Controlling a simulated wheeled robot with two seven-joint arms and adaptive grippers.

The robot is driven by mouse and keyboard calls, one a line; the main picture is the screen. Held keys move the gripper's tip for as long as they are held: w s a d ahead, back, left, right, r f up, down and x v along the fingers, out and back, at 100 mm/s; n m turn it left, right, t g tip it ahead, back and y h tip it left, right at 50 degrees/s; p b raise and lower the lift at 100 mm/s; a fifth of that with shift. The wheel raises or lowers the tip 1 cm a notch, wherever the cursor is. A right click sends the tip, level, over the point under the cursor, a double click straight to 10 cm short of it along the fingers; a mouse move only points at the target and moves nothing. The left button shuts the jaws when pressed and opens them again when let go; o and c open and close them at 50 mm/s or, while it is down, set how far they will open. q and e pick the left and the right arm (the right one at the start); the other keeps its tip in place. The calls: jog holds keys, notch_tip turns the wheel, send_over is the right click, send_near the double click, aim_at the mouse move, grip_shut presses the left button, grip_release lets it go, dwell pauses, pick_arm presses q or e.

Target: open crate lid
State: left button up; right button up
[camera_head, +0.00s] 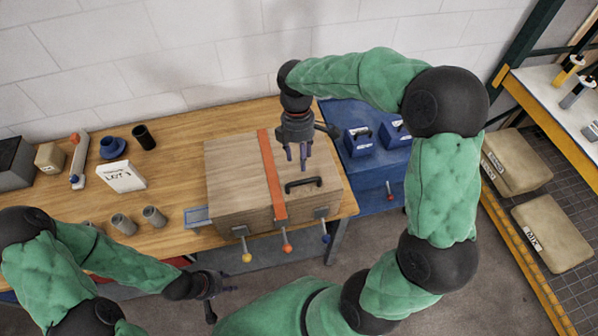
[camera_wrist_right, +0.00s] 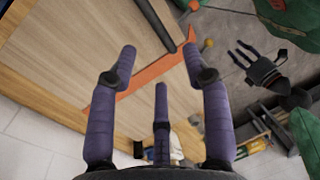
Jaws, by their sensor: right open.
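The wooden crate (camera_head: 235,210) stands on the workbench with its lid (camera_head: 232,165) lying flat and closed. An orange strap (camera_head: 272,172) runs across the lid, and a black handle (camera_head: 303,184) sits to its right. The handle also shows as a dark bar in the right wrist view (camera_wrist_right: 152,18). My right gripper (camera_head: 298,160) points down above the lid, just behind the handle, open and empty; its three purple fingers (camera_wrist_right: 160,75) are spread. My left gripper (camera_head: 228,289) is low in front of the bench, away from the crate, with spread, empty fingers (camera_wrist_right: 240,57).
Levers with yellow, orange and blue knobs (camera_head: 287,247) hang at the crate's front. Cups (camera_head: 153,215), a white sign (camera_head: 121,177) and a dark cylinder (camera_head: 144,137) stand left on the bench. Blue boxes (camera_head: 360,141) stand on a blue surface to the right.

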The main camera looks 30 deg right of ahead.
send_over(300, 187)
notch_tip(300, 187, down, 8)
jog(key=shift+d, duration=0.1)
jog(key=shift+w+f, duration=0.1)
jog(key=shift+f, duration=0.4)
jog(key=shift+r, duration=0.1)
grip_shut()
